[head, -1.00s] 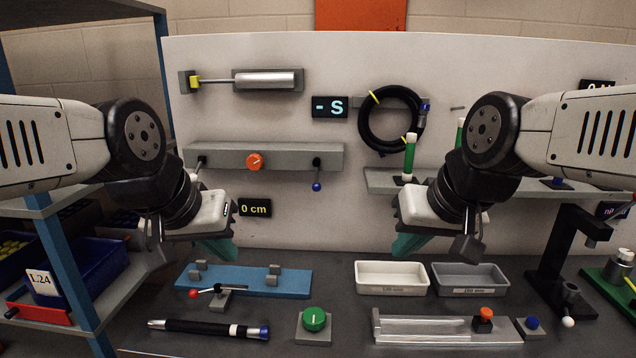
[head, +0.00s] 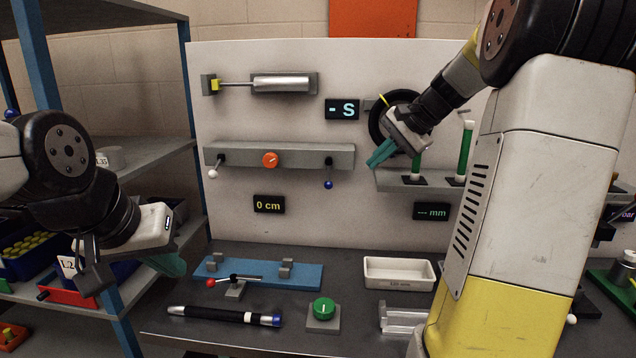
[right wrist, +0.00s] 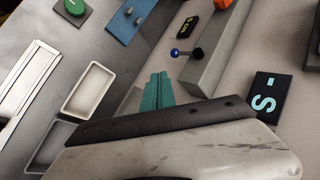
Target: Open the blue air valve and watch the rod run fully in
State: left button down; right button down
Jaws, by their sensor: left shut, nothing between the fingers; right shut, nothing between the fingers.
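The blue air valve (head: 328,184) hangs as a small blue-knobbed lever at the right end of the grey valve bar (head: 240,155). It also shows in the right wrist view (right wrist: 175,53), just beyond my teal fingertips. My right gripper (head: 380,155) is shut and empty, to the right of the valve and apart from it. The cylinder (head: 281,84) is mounted high on the white panel, with its thin rod (head: 236,85) out to the left, ending in a yellow block (head: 215,85). My left gripper (head: 170,264) is shut and empty at the lower left, by the shelf.
An orange knob (head: 270,160) and a white-knobbed lever (head: 213,174) share the bar. A "0 cm" display (head: 268,204) hangs below. A coiled black hose (head: 376,126) and green tubes (head: 465,148) are near my right arm. The bench holds a blue fixture (head: 310,275) and a white tray (head: 425,285).

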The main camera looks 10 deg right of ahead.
aim_at(329, 175)
jog(key=shift+w, duration=0.1)
jog(key=w+a+r+x, duration=0.1)
jog(key=x, duration=1.2)
jog(key=shift+w+a+r, duration=0.25)
jog(key=shift+r, duration=0.05)
